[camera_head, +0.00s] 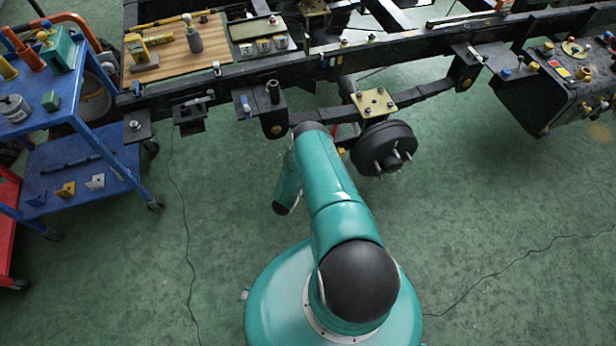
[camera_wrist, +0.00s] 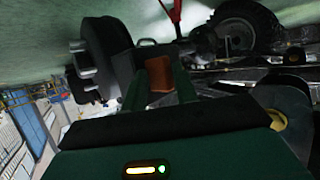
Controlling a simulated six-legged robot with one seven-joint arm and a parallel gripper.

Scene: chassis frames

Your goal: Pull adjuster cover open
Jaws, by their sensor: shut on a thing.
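My gripper (camera_wrist: 160,82) shows in the wrist view, its two green fingers reaching up from the green palm. It is shut on a small orange-brown piece between the fingers, which appears to be the adjuster cover (camera_wrist: 159,70). A grey bracket-like part stands right behind it. How far the cover is open cannot be told. In the head view my own teal arm hides the gripper and the cover, near the black wheel hub (camera_head: 384,148) under the chassis. That hub seems to be the dark drum with studs at the left of the wrist view (camera_wrist: 104,48).
The black chassis rail (camera_head: 400,52) crosses above the workspace, with a brass-coloured plate (camera_head: 374,102) over the hub. A blue trolley (camera_head: 70,120) stands at the left. A black tank-like box (camera_head: 545,95) hangs at the right. The green floor is mostly clear, with thin cables.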

